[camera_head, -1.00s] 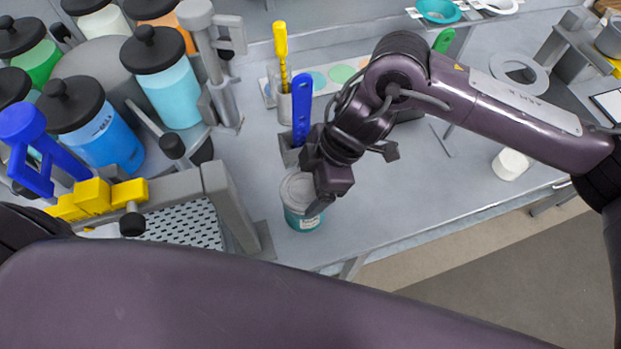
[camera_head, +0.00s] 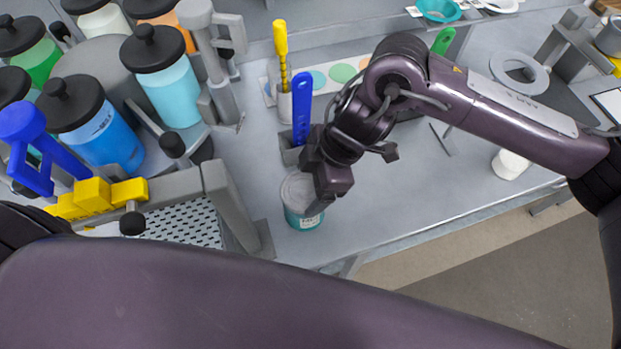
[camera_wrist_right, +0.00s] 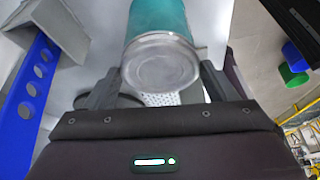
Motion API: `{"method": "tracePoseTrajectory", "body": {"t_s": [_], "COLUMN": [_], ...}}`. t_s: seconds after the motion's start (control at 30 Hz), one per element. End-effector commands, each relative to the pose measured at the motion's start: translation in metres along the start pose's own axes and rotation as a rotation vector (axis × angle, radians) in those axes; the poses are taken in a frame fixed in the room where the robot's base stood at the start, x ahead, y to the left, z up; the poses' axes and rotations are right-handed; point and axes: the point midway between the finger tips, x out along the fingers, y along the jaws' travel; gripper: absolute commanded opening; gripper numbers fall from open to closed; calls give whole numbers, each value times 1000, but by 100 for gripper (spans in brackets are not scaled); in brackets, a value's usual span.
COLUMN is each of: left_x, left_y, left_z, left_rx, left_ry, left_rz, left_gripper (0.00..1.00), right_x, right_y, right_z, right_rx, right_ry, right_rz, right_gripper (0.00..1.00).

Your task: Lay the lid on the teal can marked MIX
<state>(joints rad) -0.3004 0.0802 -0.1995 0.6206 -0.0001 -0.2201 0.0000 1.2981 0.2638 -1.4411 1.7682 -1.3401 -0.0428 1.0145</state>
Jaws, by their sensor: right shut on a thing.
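The teal can marked MIX (camera_head: 304,221) stands upright near the front edge of the bench. A round grey lid (camera_head: 297,187) is at the can's mouth and looks roughly level and in line with it. My right gripper (camera_head: 322,205) is at the can's top from the right, shut on the lid. In the right wrist view, the lid (camera_wrist_right: 160,62) lies between the two fingers (camera_wrist_right: 158,80), with the teal wall of the can (camera_wrist_right: 157,17) beyond it. Whether the lid touches the rim all round cannot be told. My left gripper is out of view.
A blue perforated tool (camera_head: 302,108) stands in a grey holder just behind the can. A grey frame (camera_head: 230,205) with a perforated plate is to the left. A white cup (camera_head: 509,164) stands on the right. The bench between can and cup is clear.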

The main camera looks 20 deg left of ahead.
Motion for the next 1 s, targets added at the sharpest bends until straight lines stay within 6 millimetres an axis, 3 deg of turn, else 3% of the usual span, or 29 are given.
{"method": "tracePoseTrajectory", "body": {"t_s": [0.17, 0.2, 0.37, 0.77, 1.0], "left_x": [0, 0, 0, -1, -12], "left_y": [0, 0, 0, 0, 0], "left_z": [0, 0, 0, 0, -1], "left_rx": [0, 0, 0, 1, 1], "left_ry": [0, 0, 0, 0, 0], "left_rz": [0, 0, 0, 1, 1], "left_gripper": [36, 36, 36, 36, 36], "right_x": [0, 0, 0, -1, -13], "right_y": [0, 0, 0, 0, 0], "right_z": [0, 0, 0, -1, -6], "right_rx": [-1, -1, -1, -1, -1], "right_ry": [0, 0, 0, 0, 0], "right_rz": [0, 0, 0, 0, 0], "right_gripper": [58, 80, 100, 100, 100]}}
